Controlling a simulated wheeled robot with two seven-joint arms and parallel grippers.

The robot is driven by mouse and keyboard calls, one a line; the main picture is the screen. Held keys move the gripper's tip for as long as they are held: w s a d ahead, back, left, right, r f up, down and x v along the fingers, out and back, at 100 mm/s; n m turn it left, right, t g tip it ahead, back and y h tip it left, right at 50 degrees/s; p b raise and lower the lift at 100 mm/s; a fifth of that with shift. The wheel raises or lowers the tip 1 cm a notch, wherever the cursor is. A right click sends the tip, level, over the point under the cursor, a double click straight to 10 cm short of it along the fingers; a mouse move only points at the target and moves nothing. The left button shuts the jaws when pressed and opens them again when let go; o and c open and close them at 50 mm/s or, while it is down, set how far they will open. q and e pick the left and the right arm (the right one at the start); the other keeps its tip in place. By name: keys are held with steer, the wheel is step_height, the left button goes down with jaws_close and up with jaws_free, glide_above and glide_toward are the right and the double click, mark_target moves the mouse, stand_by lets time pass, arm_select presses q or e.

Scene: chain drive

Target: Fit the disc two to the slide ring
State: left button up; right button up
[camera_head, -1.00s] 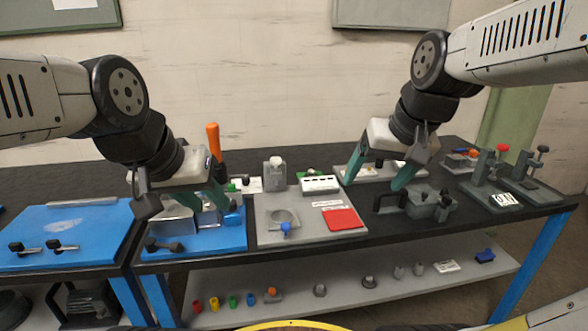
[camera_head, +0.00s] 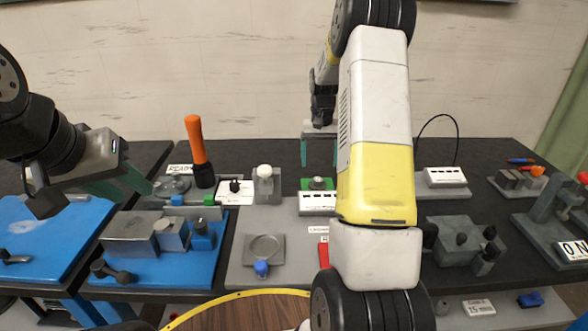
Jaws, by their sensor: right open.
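A grey ring plate with a blue knob, which looks like the slide ring (camera_head: 265,246), lies on the light grey board in front of the middle. Its round opening looks empty. I cannot tell which part is disc two.
An orange-handled tool (camera_head: 198,152) stands upright behind the blue board. A grey block with a white knob (camera_head: 264,186) stands behind the ring plate. My right arm hides most of the red pad (camera_head: 323,254). Grey fixtures (camera_head: 465,242) stand at the right.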

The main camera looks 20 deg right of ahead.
mark_target(318, 179)
steer(key=f, duration=0.7)
steer(key=shift+s+a+f, duration=0.15)
steer(key=shift+s+f, duration=0.05)
steer(key=shift+s, duration=0.05)
steer(key=c, duration=1.7)
